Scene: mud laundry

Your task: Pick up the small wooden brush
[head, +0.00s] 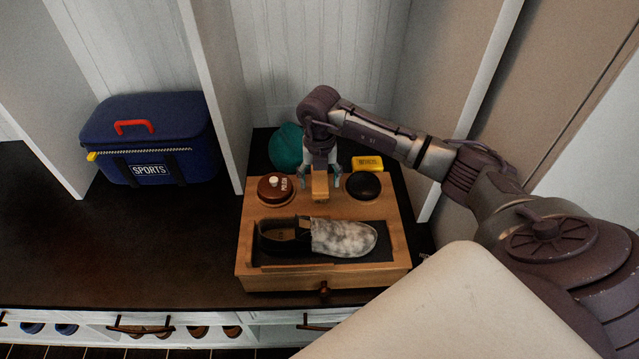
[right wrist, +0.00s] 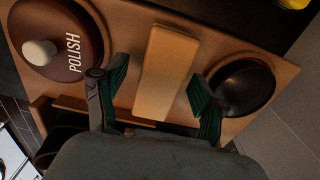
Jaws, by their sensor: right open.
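The small wooden brush (head: 320,185) is a light wooden block on the back part of a wooden shoe-care box (head: 256,212). It stands between a brown polish tin (head: 272,188) and a round black item (head: 364,186). In the right wrist view the brush (right wrist: 167,72) lies between the two green-padded fingers. My right gripper (head: 320,178) is open, with one finger on each side of the brush; a gap shows on both sides. The brush's underside is hidden. My left gripper is not in view.
A grey and black shoe (head: 340,238) lies on the box's front part. A teal ball (head: 286,147) and a yellow item (head: 368,163) are behind it. A blue sports bag (head: 150,135) sits left, past an upright divider (head: 215,80). The dark bench (head: 150,240) between is clear.

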